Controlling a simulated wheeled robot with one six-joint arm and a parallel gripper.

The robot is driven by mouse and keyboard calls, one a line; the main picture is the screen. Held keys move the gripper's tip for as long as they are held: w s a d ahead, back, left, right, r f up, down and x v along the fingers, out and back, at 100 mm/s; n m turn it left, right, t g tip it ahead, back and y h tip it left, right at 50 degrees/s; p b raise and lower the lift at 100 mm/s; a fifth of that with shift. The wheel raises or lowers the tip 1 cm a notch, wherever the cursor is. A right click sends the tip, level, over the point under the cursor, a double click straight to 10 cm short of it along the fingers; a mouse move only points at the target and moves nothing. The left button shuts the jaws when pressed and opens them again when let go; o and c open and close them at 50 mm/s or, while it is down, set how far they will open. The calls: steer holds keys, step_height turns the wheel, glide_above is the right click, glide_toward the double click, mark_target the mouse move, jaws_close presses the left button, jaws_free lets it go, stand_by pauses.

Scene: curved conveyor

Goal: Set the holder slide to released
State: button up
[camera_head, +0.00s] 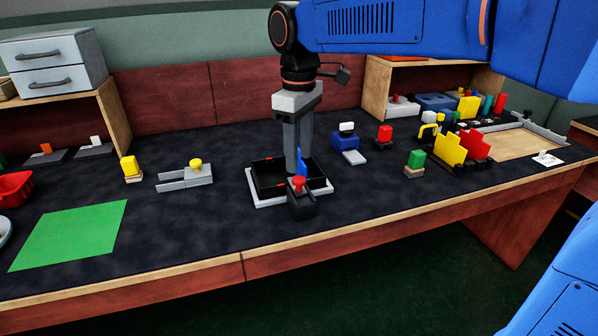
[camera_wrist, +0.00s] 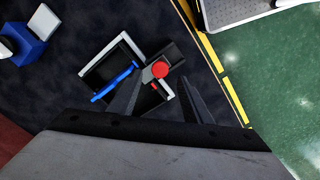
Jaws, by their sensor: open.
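A black holder (camera_head: 263,187) with a white rim stands near the middle of the table, with a blue bar (camera_head: 301,163) across it. A red round knob (camera_head: 298,182) sits on a dark block (camera_head: 302,206) at its front edge; I take this for the slide. My gripper (camera_head: 297,168) points down over the holder, just behind the knob. In the wrist view the open fingers of my gripper (camera_wrist: 160,85) lie on either side below the red knob (camera_wrist: 160,69), with nothing held. The blue bar (camera_wrist: 117,82) lies left of the knob. Contact cannot be told.
A grey bracket with a yellow knob (camera_head: 196,165) stands to the left, beyond a green mat (camera_head: 70,235). A blue block with a white top (camera_head: 346,139) and a red-topped block (camera_head: 384,134) stand to the right. The table's front edge (camera_head: 243,266) is close.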

mark_target(299, 178)
steer(key=shift+f, duration=2.7)
